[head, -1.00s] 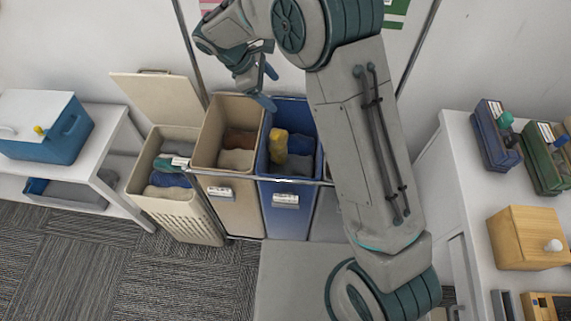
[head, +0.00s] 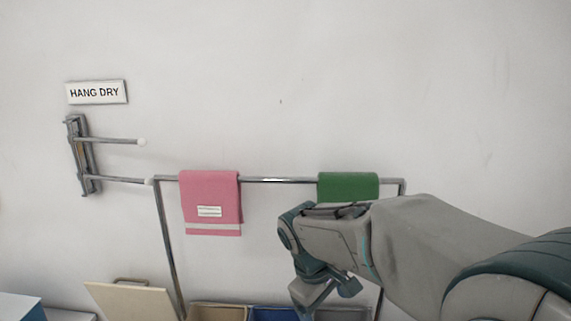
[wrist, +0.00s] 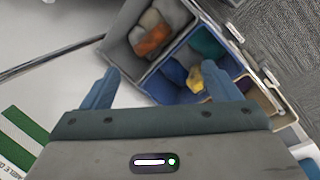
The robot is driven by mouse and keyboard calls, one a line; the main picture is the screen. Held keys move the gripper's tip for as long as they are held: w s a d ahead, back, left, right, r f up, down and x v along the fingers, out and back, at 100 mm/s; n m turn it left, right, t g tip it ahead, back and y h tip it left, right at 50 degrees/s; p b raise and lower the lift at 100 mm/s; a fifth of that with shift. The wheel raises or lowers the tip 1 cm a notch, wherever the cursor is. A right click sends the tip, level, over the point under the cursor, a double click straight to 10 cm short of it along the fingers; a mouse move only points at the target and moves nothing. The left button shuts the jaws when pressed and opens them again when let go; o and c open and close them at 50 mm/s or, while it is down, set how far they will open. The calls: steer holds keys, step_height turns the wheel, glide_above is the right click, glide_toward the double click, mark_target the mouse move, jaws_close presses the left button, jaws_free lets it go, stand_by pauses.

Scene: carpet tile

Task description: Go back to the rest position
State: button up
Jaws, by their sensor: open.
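My gripper (wrist: 160,92) is open in the wrist view, with two blue fingers spread apart and nothing between them. Beyond the fingers are sorting bins: a blue bin (wrist: 158,88) holding dark and yellow cloth, and a grey-looking bin with an orange-brown and pale cloth (wrist: 152,36). In the head view my arm reaches in from the right, with its wrist in front of the rail and above the bins. The fingertips are not clearly visible there.
A metal rail (head: 275,180) holds a pink towel (head: 210,200) and a green towel (head: 348,187). A wall rack (head: 82,155) sits under a "HANG DRY" sign (head: 96,92). A raised beige lid (head: 130,302) shows at lower left. The upper wall is clear.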

steer(key=s+d+m+t+y, duration=0.1)
steer(key=s+d+m, duration=0.2)
steer(key=s, duration=0.3)
steer(key=s+d+m+t+y, duration=0.1)
steer(key=s+d+m, duration=0.3)
steer(key=s, duration=0.3)
steer(key=shift+s+r+m+y, duration=0.15)
steer(key=shift+r+m+y, duration=0.2)
steer(key=shift+m, duration=0.45)
steer(key=shift+c, duration=0.3)
